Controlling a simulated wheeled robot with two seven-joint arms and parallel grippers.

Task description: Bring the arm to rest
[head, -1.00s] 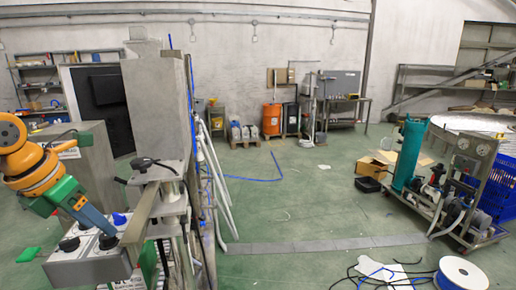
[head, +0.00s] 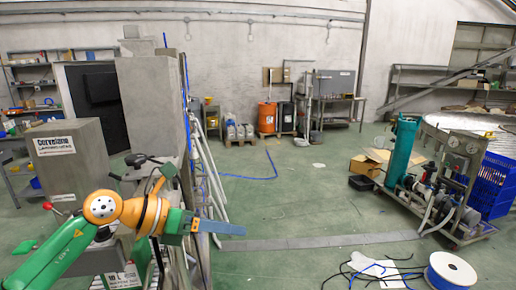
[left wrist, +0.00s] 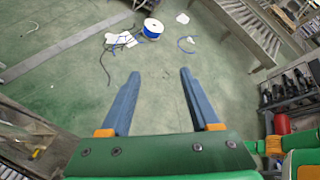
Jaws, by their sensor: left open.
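My left arm (head: 75,240), green and orange, comes in from the lower left in the head view. Its gripper (head: 243,231) points right, its blue fingers seen edge-on past the grey machine column. In the left wrist view the two blue fingers of the left gripper (left wrist: 160,72) stand wide apart with nothing between them. My right gripper is in neither view.
The grey machine (head: 152,100) stands close behind the left arm. A blue-and-white cable spool (head: 450,270) lies on the floor at lower right, beside loose black cables. A wheeled pump cart (head: 440,190) stands at right. The middle floor is largely clear.

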